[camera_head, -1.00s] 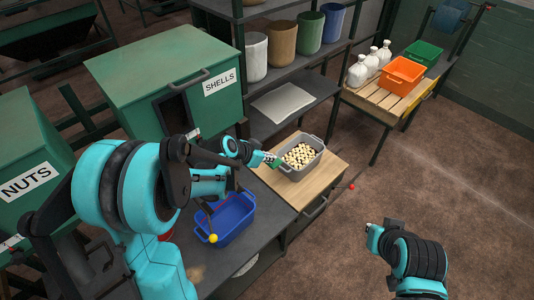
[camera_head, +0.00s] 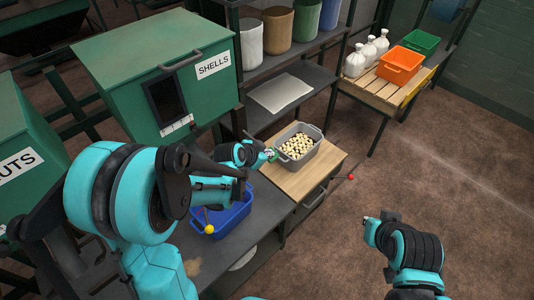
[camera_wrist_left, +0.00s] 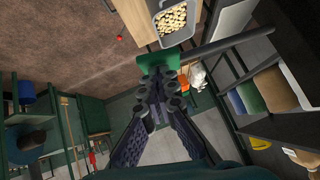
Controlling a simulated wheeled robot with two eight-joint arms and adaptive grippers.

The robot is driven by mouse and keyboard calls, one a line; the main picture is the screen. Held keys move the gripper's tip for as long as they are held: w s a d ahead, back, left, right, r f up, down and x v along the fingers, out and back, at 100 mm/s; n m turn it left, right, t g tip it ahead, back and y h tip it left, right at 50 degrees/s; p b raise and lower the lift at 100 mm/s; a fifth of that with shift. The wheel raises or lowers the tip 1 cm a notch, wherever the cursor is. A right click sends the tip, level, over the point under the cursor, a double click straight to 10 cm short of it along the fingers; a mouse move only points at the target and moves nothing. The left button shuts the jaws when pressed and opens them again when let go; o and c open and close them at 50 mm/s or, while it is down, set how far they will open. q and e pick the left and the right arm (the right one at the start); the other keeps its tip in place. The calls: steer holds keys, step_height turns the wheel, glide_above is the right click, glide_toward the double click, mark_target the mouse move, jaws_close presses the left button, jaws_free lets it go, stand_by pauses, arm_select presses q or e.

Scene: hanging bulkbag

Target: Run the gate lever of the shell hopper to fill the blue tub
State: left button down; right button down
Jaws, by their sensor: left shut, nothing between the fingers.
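The green shell hopper (camera_head: 130,65), labelled SHELLS, stands at upper left with a dark opening (camera_head: 167,98) in its front. The blue tub (camera_head: 232,218) is on the grey bench below it, partly hidden by my left arm. A yellow ball (camera_head: 209,229) shows in front of the tub; I cannot tell whether it belongs to the gate lever. My left gripper (camera_head: 270,155) is shut and empty beside the grey bin, past the tub. In the left wrist view its fingers (camera_wrist_left: 160,88) converge near a green piece (camera_wrist_left: 157,63). My right gripper (camera_head: 371,229) is over the floor, its fingers unclear.
A grey bin (camera_head: 299,147) of pale pieces stands on a wooden top (camera_head: 308,180). A red knob (camera_head: 350,177) sticks out on a rod at its right. Shelves with several containers (camera_head: 278,32) stand behind. The NUTS hopper (camera_head: 22,150) is at left. Floor at right is clear.

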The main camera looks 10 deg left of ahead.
arm_select(q)
step_height(320, 180, down, 4)
steer(key=t+b, duration=0.1)
steer(key=b, duration=0.2)
steer(key=shift+r+m+y, duration=0.15)
steer(key=shift+m+y, duration=0.15)
steer(key=shift+y, duration=0.1)
steer(key=f+b, duration=0.2)
steer(key=shift+a+f+b, duration=0.15)
steer(key=shift+a+b, duration=0.05)
steer(key=shift+b, duration=0.1)
stand_by(6.3)
